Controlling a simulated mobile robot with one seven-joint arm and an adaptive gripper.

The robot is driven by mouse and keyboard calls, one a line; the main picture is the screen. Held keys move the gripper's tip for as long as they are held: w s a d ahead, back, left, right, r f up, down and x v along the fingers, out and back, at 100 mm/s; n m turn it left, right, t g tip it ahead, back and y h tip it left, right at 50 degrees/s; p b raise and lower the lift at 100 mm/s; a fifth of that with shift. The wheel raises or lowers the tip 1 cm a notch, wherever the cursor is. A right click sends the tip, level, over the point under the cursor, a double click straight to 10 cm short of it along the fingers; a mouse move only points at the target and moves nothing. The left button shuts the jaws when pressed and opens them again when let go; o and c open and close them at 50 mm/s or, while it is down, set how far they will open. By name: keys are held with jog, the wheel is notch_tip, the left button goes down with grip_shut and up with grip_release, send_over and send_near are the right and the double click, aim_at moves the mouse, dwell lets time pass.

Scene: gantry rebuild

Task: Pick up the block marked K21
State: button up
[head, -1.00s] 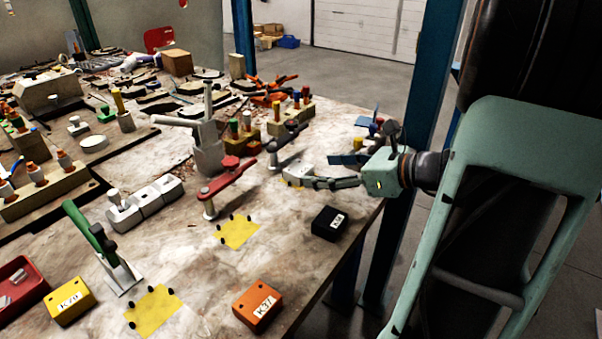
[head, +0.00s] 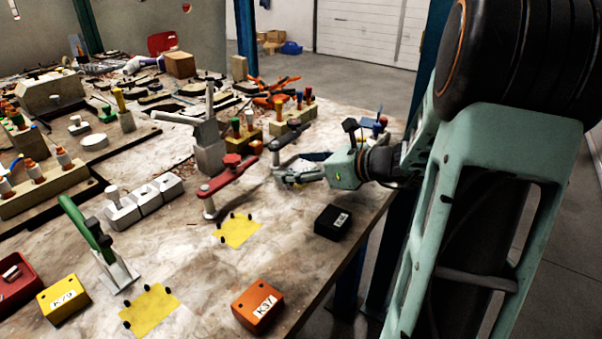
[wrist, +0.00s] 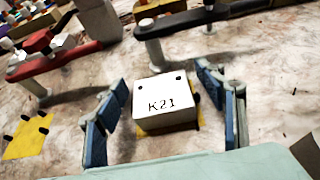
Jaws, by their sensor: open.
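The white block marked K21 (wrist: 163,102) stands on a yellow patch (wrist: 198,118) on the table, upright with its label readable in the wrist view. My gripper (wrist: 165,110) is open, with one blue-padded finger on each side of the block. Clear gaps show between the fingers and the block, so neither finger seems to touch it. In the head view my gripper (head: 285,175) is low over the table's right part, and its fingers largely hide the block.
A black block (head: 332,222) stands near the table's right edge. An orange block marked K37 (head: 258,305) and a yellow block marked K79 (head: 63,300) are nearer. A red clamp (head: 228,180) and a grey clamp (wrist: 190,22) stand close by. Two yellow patches (head: 237,231) (head: 150,310) are bare.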

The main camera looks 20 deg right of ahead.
jog(key=c, duration=1.5)
jog(key=shift+o, duration=0.2)
jog(key=shift+r, duration=0.1)
